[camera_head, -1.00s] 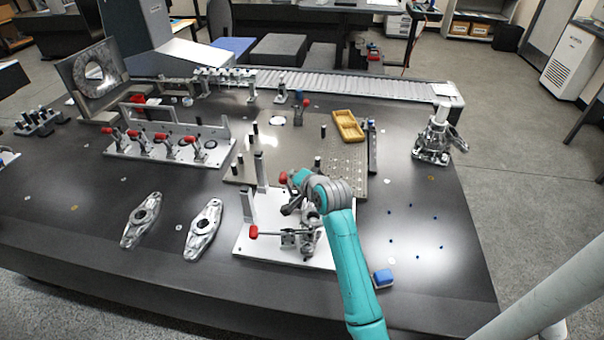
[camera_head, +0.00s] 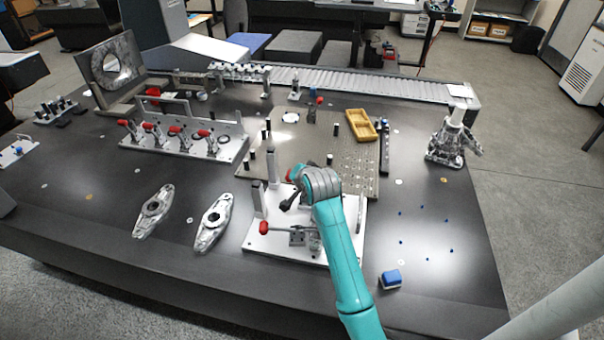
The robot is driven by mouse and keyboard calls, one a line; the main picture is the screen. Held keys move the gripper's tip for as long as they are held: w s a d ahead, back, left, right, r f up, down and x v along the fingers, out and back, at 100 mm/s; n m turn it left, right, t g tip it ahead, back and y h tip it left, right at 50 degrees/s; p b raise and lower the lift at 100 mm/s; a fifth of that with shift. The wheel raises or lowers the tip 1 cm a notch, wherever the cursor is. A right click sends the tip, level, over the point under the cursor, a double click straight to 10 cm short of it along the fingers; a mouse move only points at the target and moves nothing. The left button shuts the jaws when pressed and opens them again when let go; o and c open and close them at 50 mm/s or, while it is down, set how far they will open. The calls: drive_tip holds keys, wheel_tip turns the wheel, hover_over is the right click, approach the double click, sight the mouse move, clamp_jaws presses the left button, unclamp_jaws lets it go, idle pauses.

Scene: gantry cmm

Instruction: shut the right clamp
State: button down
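A white fixture plate (camera_head: 262,245) with grey posts stands at the front of the dark table. Two red clamp handles show on it. One red handle (camera_head: 264,228) points left, low at the plate's front. The other red handle (camera_head: 291,174) sits higher, just left of my wrist. My teal arm covers the plate's right part, so I cannot tell for certain which handle belongs to the right clamp. My gripper (camera_head: 288,203) is dark and small, over the plate between the two handles. Its fingertips are partly hidden, and neither their opening nor any contact is clear.
Two metal castings (camera_head: 214,222) lie left of the plate. A longer fixture (camera_head: 187,141) with several red-handled clamps stands behind them. A perforated plate (camera_head: 356,178) and a yellow tray (camera_head: 352,125) lie behind. A blue block (camera_head: 390,279) lies right of my arm.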

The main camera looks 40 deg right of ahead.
drive_tip(key=w+a+f+n+g+h, duration=0.3)
drive_tip(key=w+a+f+g, duration=0.1)
drive_tip(key=w+g, duration=0.1)
drive_tip(key=shift+w+a+f, duration=0.25)
drive_tip(key=shift+w+f, duration=0.05)
drive_tip(key=shift+f, duration=0.1)
idle(0.4)
idle(0.4)
